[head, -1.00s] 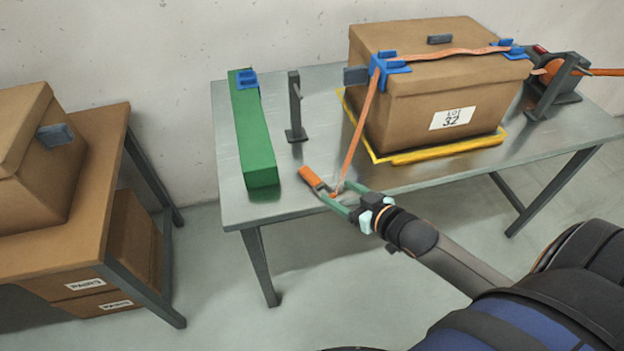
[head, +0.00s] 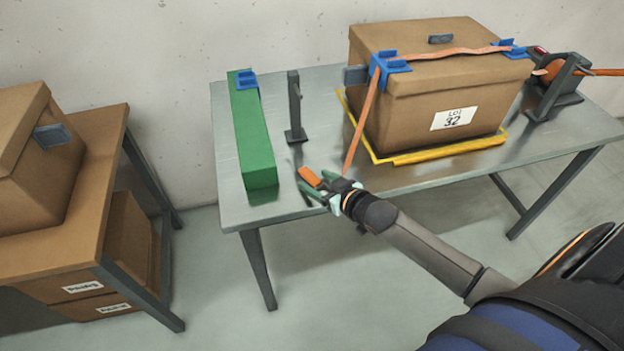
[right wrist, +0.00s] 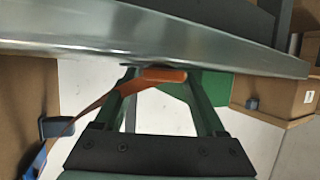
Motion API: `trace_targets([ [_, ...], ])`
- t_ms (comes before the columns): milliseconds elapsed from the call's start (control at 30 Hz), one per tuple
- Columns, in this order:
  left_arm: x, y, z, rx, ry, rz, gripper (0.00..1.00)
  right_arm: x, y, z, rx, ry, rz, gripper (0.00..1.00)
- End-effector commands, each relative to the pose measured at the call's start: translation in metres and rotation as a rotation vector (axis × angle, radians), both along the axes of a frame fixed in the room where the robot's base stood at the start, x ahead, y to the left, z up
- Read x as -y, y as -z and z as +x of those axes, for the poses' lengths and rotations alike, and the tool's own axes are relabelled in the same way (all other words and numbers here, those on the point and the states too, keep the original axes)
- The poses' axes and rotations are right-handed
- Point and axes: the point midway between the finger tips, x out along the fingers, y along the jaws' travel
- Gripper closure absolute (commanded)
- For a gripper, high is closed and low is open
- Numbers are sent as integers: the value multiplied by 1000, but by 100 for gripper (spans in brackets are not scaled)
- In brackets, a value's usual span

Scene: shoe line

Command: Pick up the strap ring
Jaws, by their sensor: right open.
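An orange strap (head: 361,128) runs over the lidded brown box (head: 435,95) and down its left front to the table's front edge. Its orange end piece (head: 310,177) lies at that edge; a distinct ring is too small to make out. My right gripper (head: 317,186) is at this end, with its green fingers open. In the right wrist view, the orange end piece (right wrist: 163,75) shows at the fingertips, between the two open fingers (right wrist: 160,85). I cannot tell whether they touch it. My left gripper is not in view.
The grey metal table (head: 230,205) carries a green beam (head: 253,135) and a dark upright post (head: 295,105) left of the box. A yellow frame (head: 450,148) surrounds the box's base. A ratchet stand (head: 555,85) is at the right. A brown bench (head: 75,225) stands at far left.

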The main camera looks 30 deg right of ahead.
Motion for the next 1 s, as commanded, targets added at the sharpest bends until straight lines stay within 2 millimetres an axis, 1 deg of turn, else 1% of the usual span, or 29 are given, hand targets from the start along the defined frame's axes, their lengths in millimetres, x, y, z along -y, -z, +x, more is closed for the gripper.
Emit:
trace_targets([
  [133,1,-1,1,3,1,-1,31,0,0,0,0,0,0,28],
  [767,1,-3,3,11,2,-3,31,0,0,-1,-1,0,0,98],
  [800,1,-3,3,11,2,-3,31,0,0,-1,-1,0,0,100],
  [1000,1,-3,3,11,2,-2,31,0,-1,0,1,0,0,100],
])
